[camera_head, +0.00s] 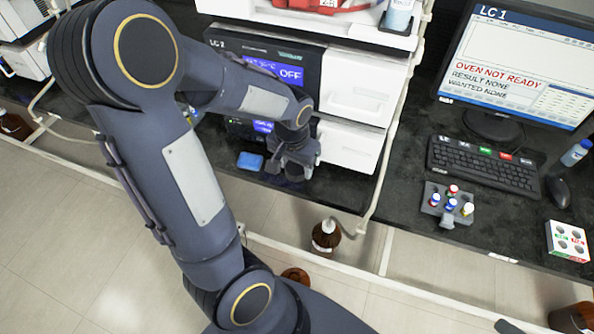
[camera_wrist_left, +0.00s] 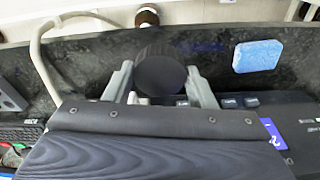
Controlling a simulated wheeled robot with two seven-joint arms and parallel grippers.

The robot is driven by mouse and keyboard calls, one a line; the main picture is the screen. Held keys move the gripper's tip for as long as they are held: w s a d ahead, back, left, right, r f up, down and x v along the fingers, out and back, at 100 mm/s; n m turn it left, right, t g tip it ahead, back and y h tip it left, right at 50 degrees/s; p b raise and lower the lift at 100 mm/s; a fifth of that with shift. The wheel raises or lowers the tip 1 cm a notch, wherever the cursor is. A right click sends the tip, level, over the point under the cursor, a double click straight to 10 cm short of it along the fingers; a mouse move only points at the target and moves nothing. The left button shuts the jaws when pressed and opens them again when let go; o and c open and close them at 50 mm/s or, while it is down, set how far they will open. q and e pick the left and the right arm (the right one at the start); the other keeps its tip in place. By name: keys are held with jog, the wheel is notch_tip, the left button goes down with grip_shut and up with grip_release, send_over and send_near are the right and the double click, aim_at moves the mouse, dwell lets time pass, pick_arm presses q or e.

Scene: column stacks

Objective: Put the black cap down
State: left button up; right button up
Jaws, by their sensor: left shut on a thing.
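The black cap (camera_wrist_left: 160,70) is a round, ribbed disc held between the two grey fingers of my left gripper (camera_wrist_left: 161,86) in the left wrist view. In the head view my left gripper (camera_head: 291,166) is over the dark bench, in front of the instrument stack. The cap is hard to make out there against the dark bench and fingers. I cannot tell whether the cap touches the bench top. My right gripper is not in view.
A blue sponge (camera_head: 250,161) lies on the bench (camera_head: 345,187) just left of the gripper. The instrument stack (camera_head: 350,92) stands close behind. A brown bottle (camera_head: 326,237) is below the front edge. A vial rack (camera_head: 437,211) and keyboard (camera_head: 484,165) are at right.

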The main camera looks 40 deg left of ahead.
aim_at(297, 172)
pick_arm(q)
jog(key=w+f, duration=0.1)
jog(key=a+f, duration=0.1)
jog(key=shift+w+a+f, duration=0.2)
jog(key=shift+w+f, duration=0.15)
jog(key=shift+w, duration=0.05)
jog(key=shift+w+a+f+b, duration=0.1)
jog(key=shift+w+f+b, duration=0.05)
jog(key=shift+f, duration=0.75)
jog(key=shift+w+f+b, duration=0.1)
jog(key=shift+f+b, duration=0.05)
jog(key=shift+f, duration=0.75)
jog(key=shift+f, duration=0.15)
jog(key=o, duration=0.9)
jog(key=shift+o, duration=0.2)
